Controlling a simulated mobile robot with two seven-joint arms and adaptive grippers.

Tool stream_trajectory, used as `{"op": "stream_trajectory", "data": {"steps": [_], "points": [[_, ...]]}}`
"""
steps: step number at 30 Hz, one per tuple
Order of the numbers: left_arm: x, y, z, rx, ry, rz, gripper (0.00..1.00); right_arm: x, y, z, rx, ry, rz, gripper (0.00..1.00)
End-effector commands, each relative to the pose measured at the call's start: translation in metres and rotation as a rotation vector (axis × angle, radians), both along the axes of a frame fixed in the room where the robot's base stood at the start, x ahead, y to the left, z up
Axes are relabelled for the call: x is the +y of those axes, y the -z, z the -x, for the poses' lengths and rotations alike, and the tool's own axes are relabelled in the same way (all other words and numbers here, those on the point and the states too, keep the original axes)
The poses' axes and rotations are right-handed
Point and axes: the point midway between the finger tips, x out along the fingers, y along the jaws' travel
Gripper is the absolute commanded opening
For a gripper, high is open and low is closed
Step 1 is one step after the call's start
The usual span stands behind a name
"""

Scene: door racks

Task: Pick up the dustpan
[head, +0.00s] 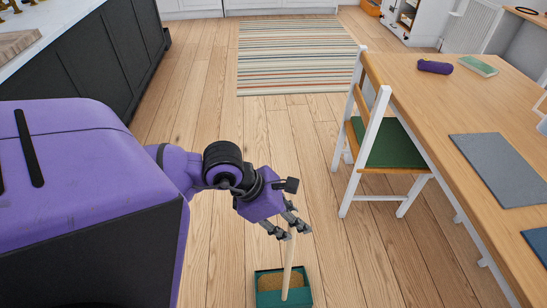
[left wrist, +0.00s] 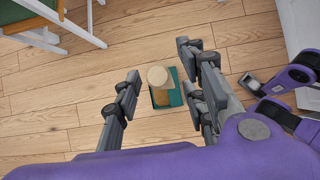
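The dustpan (head: 259,288) is a green pan with a tan, brush-like filling, standing on the wooden floor at the bottom of the head view. Its pale wooden handle (head: 288,263) rises toward my left gripper (head: 291,231). The left wrist view shows the dustpan (left wrist: 174,96) from above, with the round end of the handle (left wrist: 158,76) between the spread fingers of the left gripper (left wrist: 160,85). These fingers are open, with a gap on both sides of the handle.
A white chair with a green seat (head: 393,145) stands right of the dustpan, beside a long wooden table (head: 440,105). Dark cabinets (head: 105,55) line the left. A striped rug (head: 295,55) lies farther back. Floor between is clear.

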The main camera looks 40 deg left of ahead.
Motion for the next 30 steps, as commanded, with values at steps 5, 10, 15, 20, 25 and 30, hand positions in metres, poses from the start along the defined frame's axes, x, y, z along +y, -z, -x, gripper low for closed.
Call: {"op": "stream_trajectory", "data": {"steps": [5,10,15,20,25,30], "points": [[-0.004,0.009,-0.004,0.000,0.000,0.000,0.39,0.000,0.001,0.002,0.003,0.000,0.000,0.40],[-0.004,0.010,-0.004,0.001,0.001,0.000,0.39,0.000,0.001,0.001,0.002,0.000,0.000,0.40],[-0.004,0.010,-0.004,0.002,0.000,0.000,0.16,0.001,0.000,-0.003,-0.004,-0.002,-0.001,0.40],[-0.004,0.010,-0.004,0.002,0.000,0.000,0.00,0.002,-0.001,-0.008,-0.013,-0.004,-0.003,0.40],[-0.003,0.010,-0.004,0.002,-0.001,-0.001,0.00,0.002,-0.001,-0.009,-0.015,-0.004,-0.003,0.40],[-0.004,0.009,-0.004,-0.002,0.000,0.000,0.00,0.002,-0.001,-0.007,-0.012,-0.004,-0.002,0.40]]}}
